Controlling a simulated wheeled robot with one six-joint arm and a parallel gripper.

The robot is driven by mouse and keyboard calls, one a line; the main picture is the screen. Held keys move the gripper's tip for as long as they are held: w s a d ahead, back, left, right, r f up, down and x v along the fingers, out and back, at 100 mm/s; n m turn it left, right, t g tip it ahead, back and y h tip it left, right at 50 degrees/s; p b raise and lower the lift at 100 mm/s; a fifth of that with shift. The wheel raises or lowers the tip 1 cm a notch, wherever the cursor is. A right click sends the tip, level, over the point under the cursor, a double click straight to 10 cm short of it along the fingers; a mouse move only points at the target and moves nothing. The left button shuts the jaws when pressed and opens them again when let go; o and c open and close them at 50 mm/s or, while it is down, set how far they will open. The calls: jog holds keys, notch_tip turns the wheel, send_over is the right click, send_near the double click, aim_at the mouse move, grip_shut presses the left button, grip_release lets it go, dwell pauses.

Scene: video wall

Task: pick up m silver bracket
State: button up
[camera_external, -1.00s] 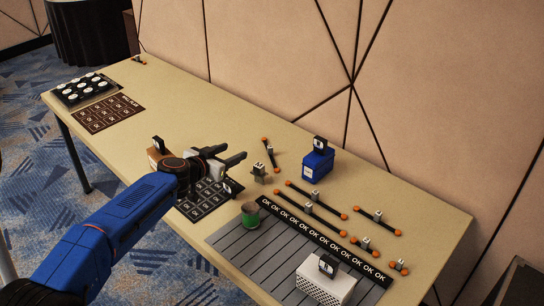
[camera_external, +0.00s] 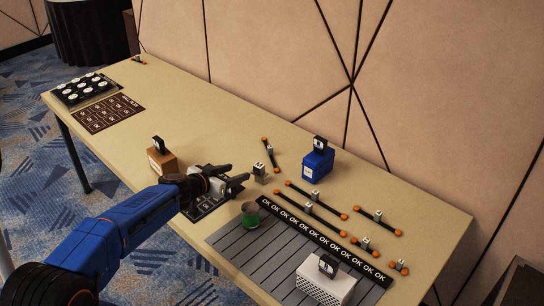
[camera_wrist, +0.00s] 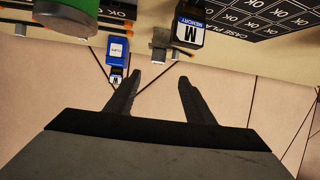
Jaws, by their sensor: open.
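A small grey-silver bracket (camera_external: 259,170) stands on the table right of my gripper; its label is too small to read with certainty. A grey bracket-like piece (camera_wrist: 160,44) also shows in the wrist view, beside a black block marked "M MEMORY" (camera_wrist: 189,27). My gripper (camera_external: 240,174) is open and empty, low over the dark card mat, with its fingers pointing toward the bracket and apart from it. In the wrist view my gripper (camera_wrist: 172,77) has its two fingers spread, with nothing between them.
A green can (camera_external: 250,214) stands close to the right of my gripper. A blue box (camera_external: 317,163) is behind, a brown box (camera_external: 162,161) to the left. Several orange-ended bars lie right, above an "OK" strip (camera_external: 322,236). A white perforated box (camera_external: 325,284) stands in front.

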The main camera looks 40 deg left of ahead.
aim_at(256, 167)
jog(key=x, duration=1.2)
jog(key=shift+f, duration=0.15)
jog(key=shift+x, duration=2.7)
jog(key=shift+d, duration=0.15)
grip_shut()
